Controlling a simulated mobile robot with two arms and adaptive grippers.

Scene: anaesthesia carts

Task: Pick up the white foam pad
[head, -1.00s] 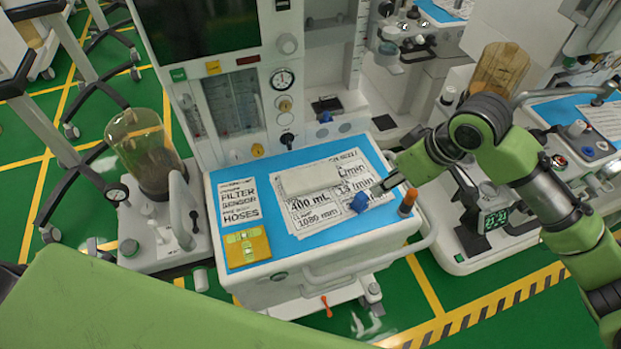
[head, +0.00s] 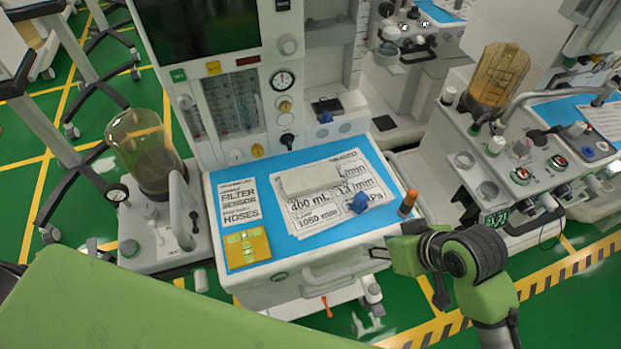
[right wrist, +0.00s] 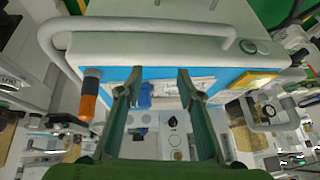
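My left gripper is not in view.
A blue object (head: 358,203) lies on the sheets, and an orange cylinder (head: 407,203) stands at the cart's right front corner. A yellow block (head: 247,246) sits at the left front. The front rail (head: 340,273) juts out. A glass canister (head: 145,150) stands left.

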